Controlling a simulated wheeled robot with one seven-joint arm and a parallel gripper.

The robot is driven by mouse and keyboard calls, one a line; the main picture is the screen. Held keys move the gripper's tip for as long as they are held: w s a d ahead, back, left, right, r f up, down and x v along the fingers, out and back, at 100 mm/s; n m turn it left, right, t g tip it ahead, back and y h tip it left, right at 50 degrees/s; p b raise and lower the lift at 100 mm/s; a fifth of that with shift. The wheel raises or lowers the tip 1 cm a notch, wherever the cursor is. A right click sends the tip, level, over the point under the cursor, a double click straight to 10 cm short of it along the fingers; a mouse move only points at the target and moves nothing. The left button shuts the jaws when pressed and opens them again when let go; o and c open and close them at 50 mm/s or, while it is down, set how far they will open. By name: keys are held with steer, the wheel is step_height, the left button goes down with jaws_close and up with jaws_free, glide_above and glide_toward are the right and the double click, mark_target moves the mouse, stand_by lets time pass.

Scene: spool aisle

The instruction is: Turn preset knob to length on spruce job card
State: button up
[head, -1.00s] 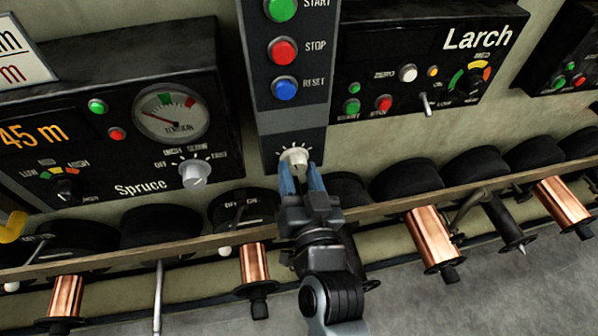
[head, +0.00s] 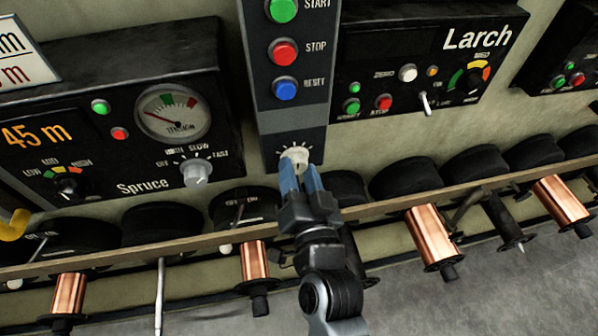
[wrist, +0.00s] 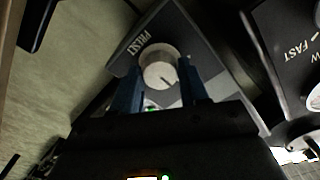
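The preset knob (head: 294,154) is a pale round knob with tick marks around it, low on the grey panel below the buttons. My gripper (head: 301,172) has its blue fingers at the knob, partly covering it. In the wrist view the knob (wrist: 159,68) sits between the two fingertips (wrist: 160,75), which appear to touch its sides. The label beside it reads as preset, and a dark pointer line points to lower right. A white card (head: 22,58) with black and red print is cut off at upper left, so its lengths are unreadable.
The panel carries green start (head: 282,9), red stop (head: 284,52) and blue reset (head: 286,89) buttons. The Spruce box (head: 130,150) at left shows 45 m; its speed knob (head: 197,172) is nearby. The Larch box (head: 430,60) is at right. A rail (head: 380,207) and copper spools run below.

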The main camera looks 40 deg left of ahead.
steer(key=o, duration=0.4)
steer(key=shift+o, duration=0.2)
steer(key=b+v, duration=0.2)
steer(key=v, duration=0.6)
stand_by(0.4)
steer(key=s+d+m+t+h+p, duration=0.15)
steer(key=s+d+h, duration=0.25)
steer(key=d, duration=0.7)
steer(key=s+d+m+t+h+p, duration=0.1)
steer(key=s+d+t+h+p, duration=0.15)
steer(key=d, duration=0.85)
steer(key=s+d+r+h+p, duration=0.1)
steer(key=s+d+r+h, duration=0.2)
steer(key=s+d+r, duration=0.2)
steer(key=s+d+r+h+p, duration=0.2)
steer(key=s+d+r+h, duration=0.2)
steer(key=s+d, duration=0.6)
step_height(320, 180, up, 3)
steer(key=shift+s+f+m+g+p, duration=0.3)
steer(key=shift+s+m+g, duration=0.1)
steer(key=shift+s, duration=0.3)
